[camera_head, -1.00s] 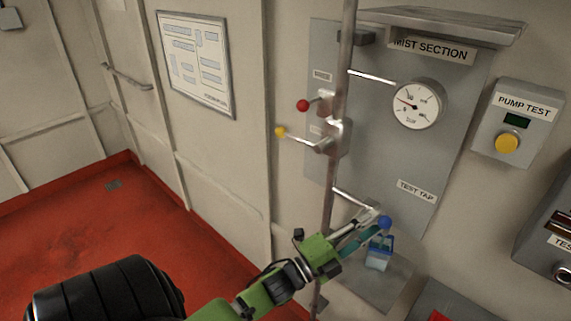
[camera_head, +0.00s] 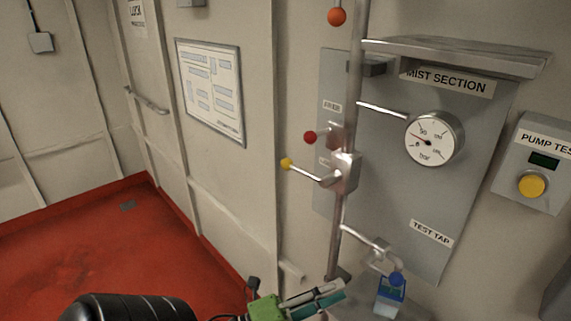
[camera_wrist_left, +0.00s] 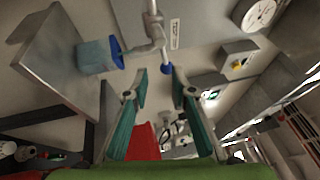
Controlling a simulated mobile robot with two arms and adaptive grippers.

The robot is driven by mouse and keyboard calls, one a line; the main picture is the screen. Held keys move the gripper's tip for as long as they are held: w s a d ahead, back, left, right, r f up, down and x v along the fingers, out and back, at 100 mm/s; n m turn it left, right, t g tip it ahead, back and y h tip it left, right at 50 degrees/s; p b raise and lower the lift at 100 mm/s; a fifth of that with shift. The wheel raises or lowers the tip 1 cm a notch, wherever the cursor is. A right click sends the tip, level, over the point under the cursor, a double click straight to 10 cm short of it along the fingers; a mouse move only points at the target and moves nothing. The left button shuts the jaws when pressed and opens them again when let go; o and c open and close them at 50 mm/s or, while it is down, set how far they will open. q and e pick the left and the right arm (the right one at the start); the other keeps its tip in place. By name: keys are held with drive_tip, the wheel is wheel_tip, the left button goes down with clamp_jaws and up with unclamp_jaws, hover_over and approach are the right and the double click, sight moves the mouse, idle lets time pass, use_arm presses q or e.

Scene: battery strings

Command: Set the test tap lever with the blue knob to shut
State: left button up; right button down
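The blue knob (camera_head: 397,279) is on the test tap lever, below and right of the metal tap body (camera_head: 380,248). The lever itself is small and hard to make out. My left gripper (camera_head: 338,290) shows at the bottom, left of the knob, with a visible gap in the head view. In the left wrist view the gripper (camera_wrist_left: 159,76) is open and empty, and the blue knob (camera_wrist_left: 167,69) appears just beyond its tips, nearer the right finger. My right gripper is not in view.
A vertical pipe (camera_head: 352,130) carries a yellow-knobbed lever (camera_head: 286,164) and a red knob (camera_head: 310,137) above the tap. The gauge (camera_head: 434,138) and pump test box (camera_head: 535,165) are to the right. A grey shelf (camera_wrist_left: 50,62) lies left in the wrist view.

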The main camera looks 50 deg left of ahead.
use_arm(q)
drive_tip(key=s+a+f+n+g+y, duration=0.1)
drive_tip(key=s+a+f+n+y, duration=0.1)
drive_tip(key=f, duration=0.7)
drive_tip(key=s+a+f+n+g+y, duration=0.2)
drive_tip(key=f+n, duration=0.3)
drive_tip(key=f, duration=0.5)
drive_tip(key=s+a+f+n+g+y, duration=0.1)
drive_tip(key=a+f+n, duration=0.3)
drive_tip(key=f, duration=0.5)
drive_tip(key=shift+s+f+g+y+b, duration=0.15)
drive_tip(key=shift+s+g+y+b, duration=0.25)
drive_tip(key=shift+y, duration=0.5)
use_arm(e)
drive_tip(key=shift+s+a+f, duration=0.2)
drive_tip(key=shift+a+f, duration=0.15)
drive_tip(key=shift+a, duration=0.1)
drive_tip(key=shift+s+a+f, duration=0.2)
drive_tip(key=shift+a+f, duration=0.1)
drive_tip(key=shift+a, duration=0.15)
use_arm(q)
drive_tip(key=shift+a, duration=0.15)
